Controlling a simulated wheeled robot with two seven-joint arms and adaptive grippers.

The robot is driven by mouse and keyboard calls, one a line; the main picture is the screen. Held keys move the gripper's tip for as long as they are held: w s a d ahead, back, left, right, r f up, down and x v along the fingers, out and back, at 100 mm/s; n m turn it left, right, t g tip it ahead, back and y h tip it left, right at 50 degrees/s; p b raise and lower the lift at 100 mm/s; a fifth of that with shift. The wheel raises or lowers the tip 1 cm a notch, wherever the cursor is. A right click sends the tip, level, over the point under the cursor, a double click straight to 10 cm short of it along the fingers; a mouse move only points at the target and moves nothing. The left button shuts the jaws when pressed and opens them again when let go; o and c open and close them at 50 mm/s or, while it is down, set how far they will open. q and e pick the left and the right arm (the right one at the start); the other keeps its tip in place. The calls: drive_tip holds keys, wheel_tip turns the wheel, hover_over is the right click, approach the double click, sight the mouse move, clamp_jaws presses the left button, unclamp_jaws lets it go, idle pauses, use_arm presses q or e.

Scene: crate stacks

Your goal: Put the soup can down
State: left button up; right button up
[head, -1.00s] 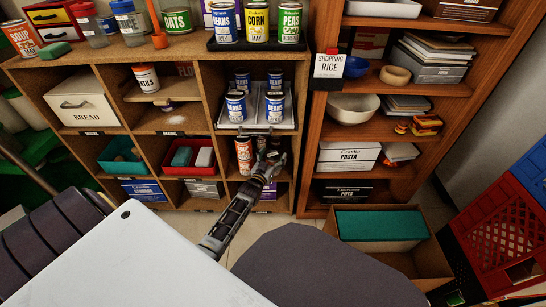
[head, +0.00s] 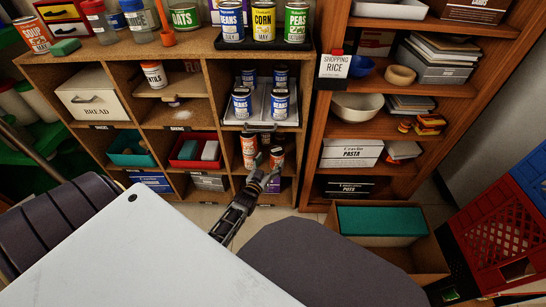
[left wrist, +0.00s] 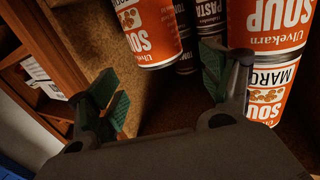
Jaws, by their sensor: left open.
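My left gripper (head: 265,168) is at the front of this cubby, open and empty, just below and in front of the cans. In the left wrist view its green-padded fingers (left wrist: 163,84) are spread, with nothing between them. That view shows one soup can (left wrist: 148,32) beyond the gap and two more at the right, an upper one (left wrist: 268,22) and a lower one (left wrist: 272,92). My right gripper is out of view.
Blue-labelled bean cans (head: 241,103) stand on a white rack (head: 262,116) in the cubby above. A red bin (head: 184,163) sits in the cubby to the left.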

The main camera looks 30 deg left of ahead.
use_arm(q)
drive_tip(key=shift+s+d+p, duration=0.2)
drive_tip(key=shift+s+p, duration=0.15)
drive_tip(key=shift+s, duration=0.8)
drive_tip(key=shift+s+d+p, duration=0.15)
drive_tip(key=shift+s+p, duration=0.15)
drive_tip(key=shift+s, duration=0.8)
drive_tip(key=shift+d, duration=0.1)
drive_tip(key=s+d+f+m+g+h, duration=0.1)
drive_tip(key=s+d+g+h, duration=0.2)
drive_tip(key=s+d, duration=0.7)
drive_tip(key=s+d+f+m+g+h, duration=0.1)
drive_tip(key=s+d+m+g+h, duration=0.1)
drive_tip(key=s+d+g, duration=0.6)
drive_tip(key=s+d+h, duration=0.1)
drive_tip(key=s+d, duration=0.1)
drive_tip(key=d, duration=0.5)
drive_tip(key=shift+s+g+h, duration=0.3)
drive_tip(key=shift+s+h, duration=0.1)
